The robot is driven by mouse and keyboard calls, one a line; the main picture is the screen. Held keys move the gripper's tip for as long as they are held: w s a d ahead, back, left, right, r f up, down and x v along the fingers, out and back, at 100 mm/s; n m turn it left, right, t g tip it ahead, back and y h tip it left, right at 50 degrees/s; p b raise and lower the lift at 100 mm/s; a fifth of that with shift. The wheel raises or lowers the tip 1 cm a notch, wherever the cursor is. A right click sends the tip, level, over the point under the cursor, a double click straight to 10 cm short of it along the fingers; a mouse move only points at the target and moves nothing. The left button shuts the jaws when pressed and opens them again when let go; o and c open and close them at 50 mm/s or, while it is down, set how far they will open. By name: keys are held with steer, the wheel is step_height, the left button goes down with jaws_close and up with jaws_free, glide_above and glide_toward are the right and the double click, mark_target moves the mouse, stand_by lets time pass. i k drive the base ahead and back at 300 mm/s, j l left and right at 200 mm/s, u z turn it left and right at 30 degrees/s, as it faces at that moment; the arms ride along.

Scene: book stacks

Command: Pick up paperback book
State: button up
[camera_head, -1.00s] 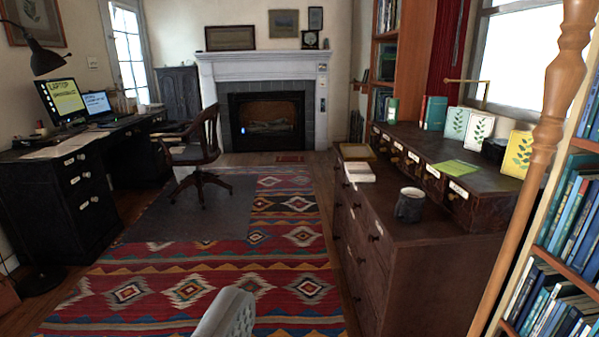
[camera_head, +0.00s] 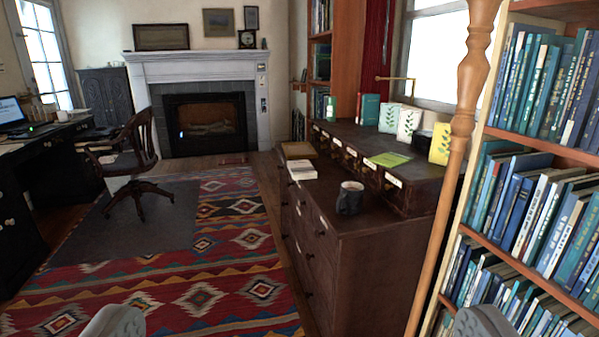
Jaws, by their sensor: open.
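My gripper (camera_head: 300,322) is open and empty. Its two grey fingertips show at the bottom edge of the view, wide apart. A thick cream-coloured book (camera_head: 302,170) lies flat near the left edge of the dark wooden dresser top (camera_head: 325,185), well ahead of my gripper. A thin green book or booklet (camera_head: 388,159) lies flat on the dresser's raised back part. Several books with green covers or plant pictures (camera_head: 409,122) stand upright behind it. I cannot tell for sure which one is the paperback.
A dark mug (camera_head: 350,198) stands on the dresser. A tall bookcase full of books (camera_head: 540,160) and a wooden post (camera_head: 465,110) close off the right. A patterned rug (camera_head: 200,297) covers open floor on the left. A desk chair (camera_head: 135,160) and a fireplace (camera_head: 208,125) are farther back.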

mark_target(298, 170)
steer(key=i+j+u, duration=0.1)
steer(key=i+j, duration=0.2)
steer(key=i, duration=0.2)
steer(key=i+j, duration=0.2)
steer(key=i, duration=0.35)
steer(key=i+j+u, duration=0.15)
steer(key=i, duration=0.4)
steer(key=i+j, duration=0.3)
steer(key=i, duration=0.2)
steer(key=i+j+u, duration=0.15)
steer(key=i, duration=0.4)
